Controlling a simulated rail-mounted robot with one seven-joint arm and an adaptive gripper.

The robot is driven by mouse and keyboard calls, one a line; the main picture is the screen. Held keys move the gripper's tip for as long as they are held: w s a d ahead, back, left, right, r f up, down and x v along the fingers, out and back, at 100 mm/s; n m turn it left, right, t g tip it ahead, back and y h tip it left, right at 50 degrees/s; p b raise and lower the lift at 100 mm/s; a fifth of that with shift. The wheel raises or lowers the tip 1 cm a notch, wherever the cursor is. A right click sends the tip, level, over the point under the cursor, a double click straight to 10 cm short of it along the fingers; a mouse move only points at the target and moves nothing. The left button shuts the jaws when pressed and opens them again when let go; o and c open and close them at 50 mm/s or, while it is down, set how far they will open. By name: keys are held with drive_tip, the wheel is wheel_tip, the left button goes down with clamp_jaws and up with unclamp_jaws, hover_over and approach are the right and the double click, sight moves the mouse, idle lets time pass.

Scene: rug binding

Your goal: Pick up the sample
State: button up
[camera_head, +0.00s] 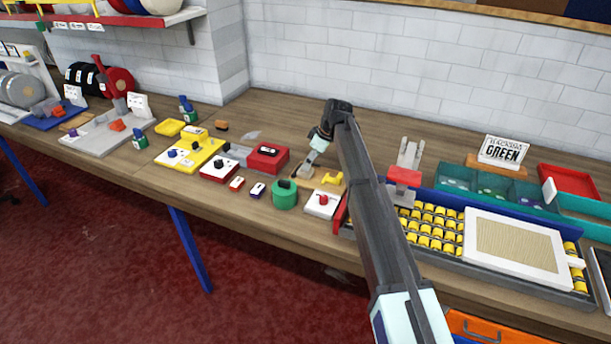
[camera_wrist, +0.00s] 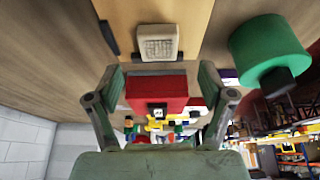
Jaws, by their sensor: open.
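A small pale, textured square block (camera_wrist: 158,42), which looks like the sample, lies on a tan board (camera_wrist: 190,14) in the wrist view. My gripper (camera_wrist: 160,96) is open, with its two grey fingers spread wide and nothing between them. The block shows beyond the fingertips, apart from them. In the head view my gripper (camera_head: 307,168) hangs low over the bench between the red box and the yellow piece. I cannot make out the block there, as my arm and gripper cover part of that spot.
A red box (camera_head: 267,158) stands left of my gripper and a green cylinder (camera_head: 285,196) in front. A yellow piece (camera_head: 333,179) and a white block with red knob (camera_head: 323,203) are close by. A grey stand with red block (camera_head: 404,177) is to the right.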

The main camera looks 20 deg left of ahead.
sight(306, 172)
drive_tip(key=shift+b+x, duration=0.7)
drive_tip(key=shift+x, duration=1.95)
drive_tip(key=shift+w+d, duration=0.1)
drive_tip(key=shift+c, duration=0.3)
drive_tip(key=c, duration=1.1)
